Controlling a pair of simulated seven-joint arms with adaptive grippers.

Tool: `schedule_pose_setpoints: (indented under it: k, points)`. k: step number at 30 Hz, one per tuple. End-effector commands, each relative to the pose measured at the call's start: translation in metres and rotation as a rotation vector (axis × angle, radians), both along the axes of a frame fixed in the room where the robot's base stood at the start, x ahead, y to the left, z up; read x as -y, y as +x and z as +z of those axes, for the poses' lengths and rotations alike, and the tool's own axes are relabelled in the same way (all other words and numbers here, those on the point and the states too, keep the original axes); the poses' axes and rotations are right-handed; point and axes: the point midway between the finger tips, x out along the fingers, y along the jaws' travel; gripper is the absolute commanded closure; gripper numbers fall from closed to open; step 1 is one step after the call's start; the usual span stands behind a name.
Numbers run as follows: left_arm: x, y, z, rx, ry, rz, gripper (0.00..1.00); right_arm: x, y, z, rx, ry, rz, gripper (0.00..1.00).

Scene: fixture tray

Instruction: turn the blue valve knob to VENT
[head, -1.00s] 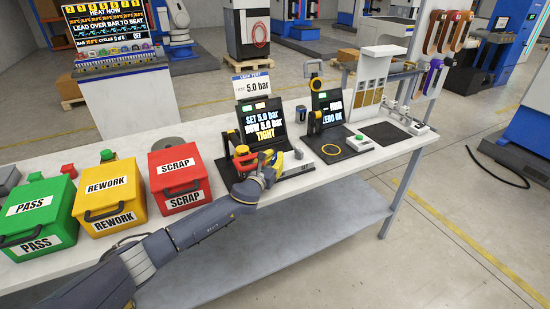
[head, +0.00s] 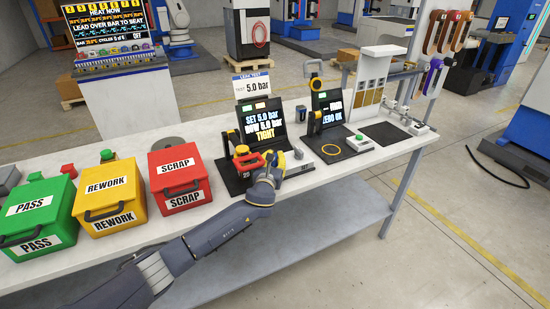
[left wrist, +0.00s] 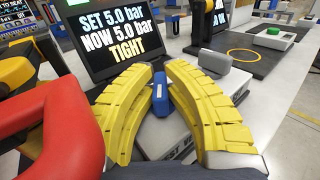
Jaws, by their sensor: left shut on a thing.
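The blue valve knob (left wrist: 160,98) stands on a white block (left wrist: 178,135) in front of the leak-test screen. My left gripper (left wrist: 159,82) has its two yellow fingers closed in on either side of the knob, shut on it. In the head view the left gripper (head: 284,161) is at the right side of the leak tester and covers the knob. The screen (left wrist: 117,38) reads "SET 5.0 bar, NOW 5.0 bar, TIGHT". The block's lettering is mostly hidden, and I see no VENT mark. My right gripper is not in view.
A red clamp handle (left wrist: 62,115) is close on the left of the gripper. The red SCRAP bin (head: 178,180) stands left of the tester. A scale with a yellow ring (head: 331,149) is to the right. The bench front edge is under my arm.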

Motion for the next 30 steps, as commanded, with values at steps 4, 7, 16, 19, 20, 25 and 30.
schedule_pose_setpoints:
  k: [4, 7, 16, 19, 20, 25, 30]
  points:
    - [0.0031, -0.0003, -0.0002, -0.003, -0.006, 0.132, 1.0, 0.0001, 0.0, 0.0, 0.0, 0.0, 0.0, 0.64]
    - [0.0031, -0.0004, -0.0005, -0.004, -0.004, 0.224, 1.0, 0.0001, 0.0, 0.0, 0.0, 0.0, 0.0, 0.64]
    - [0.002, 0.0002, 0.0001, -0.003, -0.001, 0.466, 1.0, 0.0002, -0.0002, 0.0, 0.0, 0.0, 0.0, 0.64]
    - [0.0014, 0.0003, 0.0001, -0.002, -0.001, 0.527, 1.0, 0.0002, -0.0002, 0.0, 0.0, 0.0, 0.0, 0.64]
    - [0.0015, 0.0001, 0.0002, -0.002, -0.001, 0.543, 1.0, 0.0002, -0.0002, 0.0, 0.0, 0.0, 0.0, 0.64]
    - [0.0004, 0.0005, 0.0004, -0.001, 0.0, 0.615, 1.0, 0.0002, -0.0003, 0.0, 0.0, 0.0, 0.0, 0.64]
    - [-0.0003, 0.0005, 0.0005, 0.0, 0.001, 0.656, 1.0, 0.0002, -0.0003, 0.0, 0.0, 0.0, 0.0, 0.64]
